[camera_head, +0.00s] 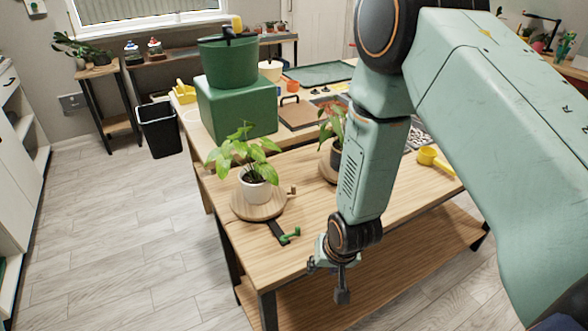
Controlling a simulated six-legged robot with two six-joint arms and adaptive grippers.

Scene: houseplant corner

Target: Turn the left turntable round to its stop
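The left turntable (250,212) is a round wooden disc near the left front edge of the wooden table. A white pot (258,191) with a leafy green plant (240,152) stands on it. A small wooden peg (291,190) sticks out at the disc's right side. A black strip with a green piece (290,236) lies on the table in front of the disc. My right gripper (330,281) hangs at the table's front edge, right of the green piece and apart from the turntable. Its finger opening is unclear. My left gripper is not in view.
A second turntable (327,171) with a plant is partly hidden behind my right arm. A green box (237,110) with a green pot (229,62) stands behind. A yellow scoop (428,156) lies at the right. The tabletop between the left turntable and my arm is mostly clear.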

